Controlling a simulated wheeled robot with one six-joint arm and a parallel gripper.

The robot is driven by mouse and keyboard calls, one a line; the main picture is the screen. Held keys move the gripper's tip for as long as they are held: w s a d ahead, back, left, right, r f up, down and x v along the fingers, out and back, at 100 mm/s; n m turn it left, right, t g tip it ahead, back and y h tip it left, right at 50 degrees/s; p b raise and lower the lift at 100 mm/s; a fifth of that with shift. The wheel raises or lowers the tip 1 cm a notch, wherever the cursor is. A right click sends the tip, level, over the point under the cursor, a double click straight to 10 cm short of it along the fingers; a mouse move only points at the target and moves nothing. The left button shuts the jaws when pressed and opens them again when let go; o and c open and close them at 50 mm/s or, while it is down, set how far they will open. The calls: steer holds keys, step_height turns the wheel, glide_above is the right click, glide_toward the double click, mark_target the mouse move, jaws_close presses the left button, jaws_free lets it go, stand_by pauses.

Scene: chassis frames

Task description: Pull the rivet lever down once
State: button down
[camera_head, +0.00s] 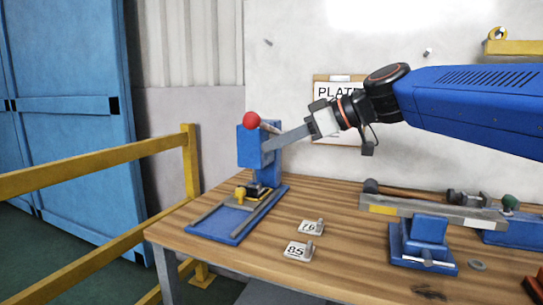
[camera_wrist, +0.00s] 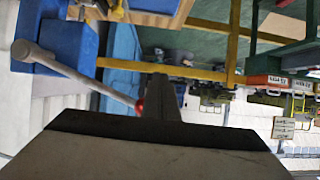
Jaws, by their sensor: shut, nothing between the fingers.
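The blue rivet press (camera_head: 246,150) stands at the left end of the workbench, on a blue base plate with rails. Its lever ends in a red ball knob (camera_head: 251,120), which sits high, level with the top of the press. In the wrist view, the grey lever rod (camera_wrist: 85,80) runs from a round hub to the red knob (camera_wrist: 140,106). My gripper (camera_head: 266,148) is shut and empty, its tip at the press head, a little below and right of the knob. In the wrist view, the fingers (camera_wrist: 160,85) appear beside the knob and partly cover it; I cannot tell whether they touch.
A yellow part (camera_head: 240,194) sits on the press base. Two small numbered plates (camera_head: 299,250) lie on the wooden bench (camera_head: 340,275). A blue fixture (camera_head: 423,240) with a long bar stands at right. A yellow railing (camera_head: 90,168) runs along the left.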

steer(key=v, duration=0.8)
steer(key=shift+s+d+r, duration=0.15)
steer(key=shift+d+r, duration=0.05)
steer(key=shift+r, duration=0.05)
stand_by(0.7)
